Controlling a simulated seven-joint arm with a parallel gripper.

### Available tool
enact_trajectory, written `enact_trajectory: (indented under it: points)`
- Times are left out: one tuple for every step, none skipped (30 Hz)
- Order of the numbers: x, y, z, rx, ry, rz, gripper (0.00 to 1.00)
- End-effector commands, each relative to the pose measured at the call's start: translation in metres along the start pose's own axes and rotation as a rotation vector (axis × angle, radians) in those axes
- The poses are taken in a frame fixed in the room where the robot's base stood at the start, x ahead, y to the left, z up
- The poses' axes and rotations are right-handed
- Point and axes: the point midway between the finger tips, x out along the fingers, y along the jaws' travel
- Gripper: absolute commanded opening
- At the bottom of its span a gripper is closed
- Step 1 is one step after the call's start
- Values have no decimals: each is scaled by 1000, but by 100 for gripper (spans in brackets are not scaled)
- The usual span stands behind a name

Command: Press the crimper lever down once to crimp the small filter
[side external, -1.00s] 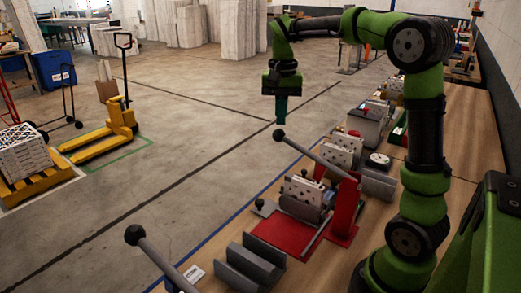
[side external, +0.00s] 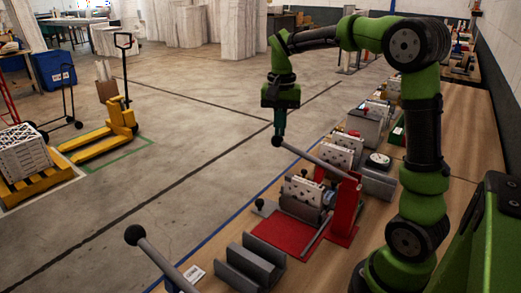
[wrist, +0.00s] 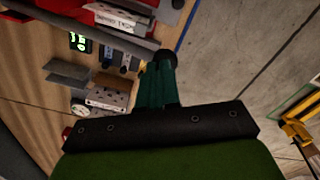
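The crimper (side external: 346,205) has a red upright and a long grey lever (side external: 315,162) ending in a dark ball knob (side external: 276,141). The lever slopes, with its knob end raised. My gripper (side external: 279,133) points down with its tips at the knob, seemingly touching it. Its dark green fingers look closed together; nothing shows held between them. In the wrist view the knob (wrist: 163,58) shows just beyond the fingertips. A pale block with holes (side external: 303,190) sits at the crimper beside a red plate (side external: 287,234). I cannot tell which part is the small filter.
A second lever with a ball knob (side external: 135,235) rises at the front left, near a grey channel-shaped holder (side external: 250,262). More pale blocks (side external: 342,152) and a round black-and-white item (side external: 379,160) stand farther along the wooden bench. Open floor lies left of the bench.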

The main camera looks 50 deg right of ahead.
Motion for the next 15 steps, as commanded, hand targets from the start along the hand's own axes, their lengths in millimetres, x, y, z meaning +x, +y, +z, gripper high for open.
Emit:
enact_trajectory:
  points:
    - [4, 1, 1, 1, -5, 4, 0]
    - [5, 1, 1, 1, -5, 5, 0]
    - [6, 1, 0, 1, -5, 5, 0]
    - [8, 1, 1, 1, -5, 5, 0]
    - [9, 1, 1, 1, -5, 5, 0]
    - [11, 1, 0, 1, -5, 6, 0]
    - [12, 1, 0, 1, -5, 6, 0]
    - [13, 1, 0, 1, -5, 6, 0]
    - [15, 1, 1, 2, -6, 6, 0]
    - [16, 0, 1, 2, -6, 6, 0]
    - [17, 0, 1, 3, -6, 6, 0]
    - [19, 0, 1, 2, -6, 5, 0]
    - [20, 0, 0, 2, -6, 5, 0]
    - [21, 0, 0, 2, -6, 5, 0]
    - [23, 0, 0, 2, -6, 5, 0]
